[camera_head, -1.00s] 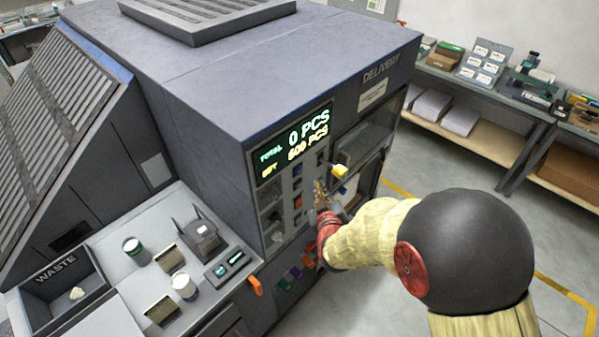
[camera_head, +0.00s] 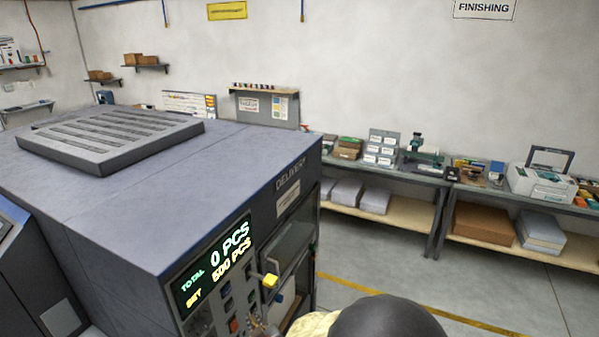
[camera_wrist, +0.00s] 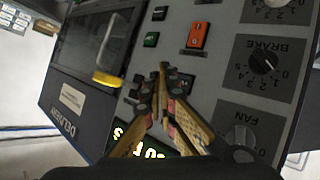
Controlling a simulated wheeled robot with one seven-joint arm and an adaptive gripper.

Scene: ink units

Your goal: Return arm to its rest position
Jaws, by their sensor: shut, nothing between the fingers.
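My gripper (camera_wrist: 163,72) is shut and empty in the wrist view, its fingertips together in front of the machine's control panel (camera_wrist: 215,85). Whether the tips touch the panel I cannot tell. In the head view only the top of my arm (camera_head: 385,320) shows at the bottom edge, with part of the gripper (camera_head: 262,325) in front of the panel. The panel's display (camera_head: 215,262) reads TOTAL 0 PCS and SET 500 PCS.
The large grey machine (camera_head: 130,200) fills the left of the head view. A yellow knob (camera_head: 270,281) sticks out beside its delivery opening. Grey benches (camera_head: 400,178) with boxes and tools run along the back wall. Open floor (camera_head: 375,262) lies between machine and benches.

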